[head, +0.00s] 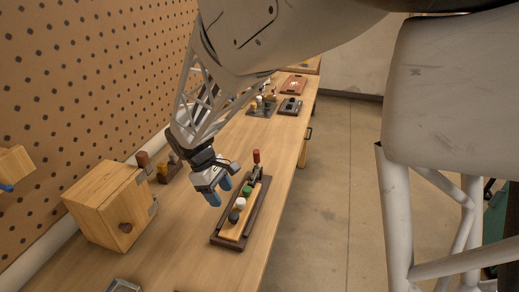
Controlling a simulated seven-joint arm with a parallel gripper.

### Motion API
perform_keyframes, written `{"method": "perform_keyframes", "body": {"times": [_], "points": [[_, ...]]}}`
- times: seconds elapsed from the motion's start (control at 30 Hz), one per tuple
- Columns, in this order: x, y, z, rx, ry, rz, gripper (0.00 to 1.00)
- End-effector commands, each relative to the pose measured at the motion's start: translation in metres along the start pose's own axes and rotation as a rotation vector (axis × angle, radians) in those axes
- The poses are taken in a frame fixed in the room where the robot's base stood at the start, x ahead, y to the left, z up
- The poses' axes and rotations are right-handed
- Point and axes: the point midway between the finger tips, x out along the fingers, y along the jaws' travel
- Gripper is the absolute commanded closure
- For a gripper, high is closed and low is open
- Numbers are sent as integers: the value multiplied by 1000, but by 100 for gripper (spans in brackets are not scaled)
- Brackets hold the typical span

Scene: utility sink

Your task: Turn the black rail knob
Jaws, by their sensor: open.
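A dark-framed board (216,240) with a light wooden rail lies on the bench in front of my gripper. On it sit a black knob (233,217) near the close end, then a white knob (240,203) and a green knob (247,190). A red-topped lever (256,157) stands upright at its far end. My gripper (219,192) has blue fingertips pointing down, parted with nothing between them. In the picture it is up and left of the black knob, seemingly above the bench and apart from the knob. The exact height is hard to judge.
A wooden box (105,205) with a dark heart-shaped mark stands left of my gripper. Small wooden pieces (160,172) stand behind it. More boards with items (264,104) lie farther along the bench. A pegboard wall (75,70) borders the left; bare bench (170,245) lies in front.

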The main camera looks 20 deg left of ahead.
Motion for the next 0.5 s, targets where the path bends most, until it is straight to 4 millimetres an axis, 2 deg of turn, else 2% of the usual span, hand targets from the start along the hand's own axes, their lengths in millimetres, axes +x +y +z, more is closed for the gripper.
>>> {"method": "perform_keyframes", "body": {"times": [0.5], "points": [[5, 0, 0, -1, 0, 0, 43]]}}
